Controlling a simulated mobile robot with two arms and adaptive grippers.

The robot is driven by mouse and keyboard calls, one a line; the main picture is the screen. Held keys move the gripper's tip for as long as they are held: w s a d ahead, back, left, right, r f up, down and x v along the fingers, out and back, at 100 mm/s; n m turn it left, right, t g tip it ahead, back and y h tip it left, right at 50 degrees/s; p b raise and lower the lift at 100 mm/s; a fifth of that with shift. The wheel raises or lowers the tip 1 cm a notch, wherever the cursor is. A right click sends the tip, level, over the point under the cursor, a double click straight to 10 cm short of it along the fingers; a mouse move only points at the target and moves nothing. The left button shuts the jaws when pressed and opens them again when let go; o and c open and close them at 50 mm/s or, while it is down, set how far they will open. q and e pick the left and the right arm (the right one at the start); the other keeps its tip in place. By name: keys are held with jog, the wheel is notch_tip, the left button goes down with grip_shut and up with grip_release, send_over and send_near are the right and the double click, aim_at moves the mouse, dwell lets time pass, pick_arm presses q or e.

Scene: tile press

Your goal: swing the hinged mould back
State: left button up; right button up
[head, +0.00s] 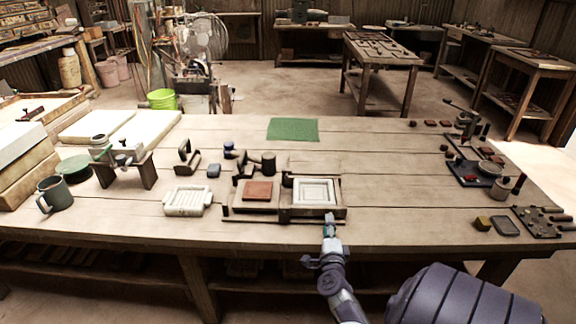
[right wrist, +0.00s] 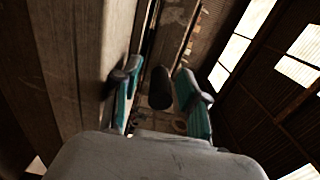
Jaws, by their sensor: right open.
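The hinged mould (head: 314,194) lies open at the right side of the press, its pale, stepped rectangular face upward in a dark frame. Left of it, a reddish-brown clay tile (head: 257,191) sits on the press base (head: 236,205). My right gripper (head: 329,229) is at the table's front edge, just in front of the mould's near side. In the right wrist view its teal fingers (right wrist: 157,88) are open, with a dark cylinder (right wrist: 160,88), apparently a handle, showing between them. I cannot tell whether they touch it. My left gripper is out of view.
A green mat (head: 293,129) lies at the back. A grey mug (head: 54,195) is far left; tools crowd the right end. The table between press and right-end tools is clear.

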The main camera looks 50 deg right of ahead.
jog(key=p+v, duration=0.1)
jog(key=v, duration=0.6)
jog(key=shift+s+a, duration=0.2)
jog(key=shift+s, duration=0.15)
